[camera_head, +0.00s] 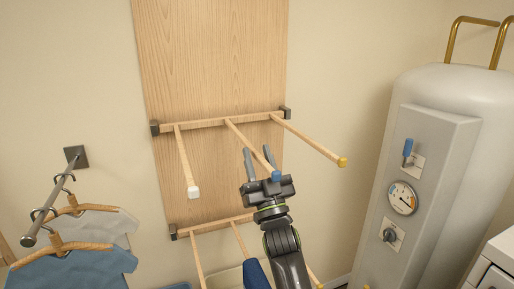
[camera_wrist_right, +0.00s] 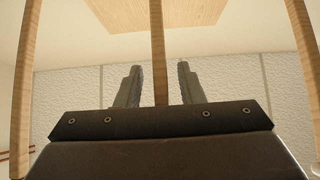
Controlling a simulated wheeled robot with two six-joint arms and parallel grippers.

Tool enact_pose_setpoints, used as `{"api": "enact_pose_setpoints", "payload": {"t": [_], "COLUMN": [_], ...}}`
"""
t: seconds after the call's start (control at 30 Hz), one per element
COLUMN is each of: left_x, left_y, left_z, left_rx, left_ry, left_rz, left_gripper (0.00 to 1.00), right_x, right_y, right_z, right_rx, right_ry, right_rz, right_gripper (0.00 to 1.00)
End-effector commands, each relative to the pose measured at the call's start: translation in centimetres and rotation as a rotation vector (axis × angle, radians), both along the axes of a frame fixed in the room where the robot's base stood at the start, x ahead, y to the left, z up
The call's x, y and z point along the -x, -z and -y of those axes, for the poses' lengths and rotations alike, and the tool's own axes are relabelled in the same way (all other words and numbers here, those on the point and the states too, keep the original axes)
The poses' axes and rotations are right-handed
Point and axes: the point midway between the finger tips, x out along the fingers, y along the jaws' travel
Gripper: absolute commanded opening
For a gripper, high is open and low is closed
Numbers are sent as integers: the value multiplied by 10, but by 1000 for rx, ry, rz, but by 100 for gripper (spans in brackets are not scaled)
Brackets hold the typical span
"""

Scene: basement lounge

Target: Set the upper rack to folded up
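The upper rack (camera_head: 203,122) is a wooden bar hinged on a wooden wall panel (camera_head: 212,60), with three prongs sticking out from the wall. The prongs have a white tip (camera_head: 193,192), a blue tip (camera_head: 276,175) and a yellow tip (camera_head: 342,162). My right gripper (camera_head: 258,158) is open below the middle prong, near its blue end. In the right wrist view the middle prong (camera_wrist_right: 158,50) runs between the two fingers (camera_wrist_right: 156,85), with gaps on both sides. My left gripper is not in view.
A lower rack (camera_head: 215,226) hangs out beneath, partly hidden by my right arm. Shirts on hangers (camera_head: 75,262) hang from a wall rod (camera_head: 50,205) at left. A white tank (camera_head: 455,130) with a gauge panel stands at right.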

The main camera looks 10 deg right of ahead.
Motion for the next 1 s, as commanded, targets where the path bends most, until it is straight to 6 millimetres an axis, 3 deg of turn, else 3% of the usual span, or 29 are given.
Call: {"api": "enact_pose_setpoints", "payload": {"t": [0.27,0.53,1.0], "left_x": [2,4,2], "left_y": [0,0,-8], "left_z": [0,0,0], "left_rx": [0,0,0], "left_ry": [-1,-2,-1], "left_rz": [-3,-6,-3], "left_gripper": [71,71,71], "right_x": [0,0,-7], "right_y": [-1,-1,-8], "right_z": [0,0,-1], "right_rx": [0,0,4], "right_ry": [0,0,-1], "right_rz": [0,0,-15], "right_gripper": [35,0,0]}}
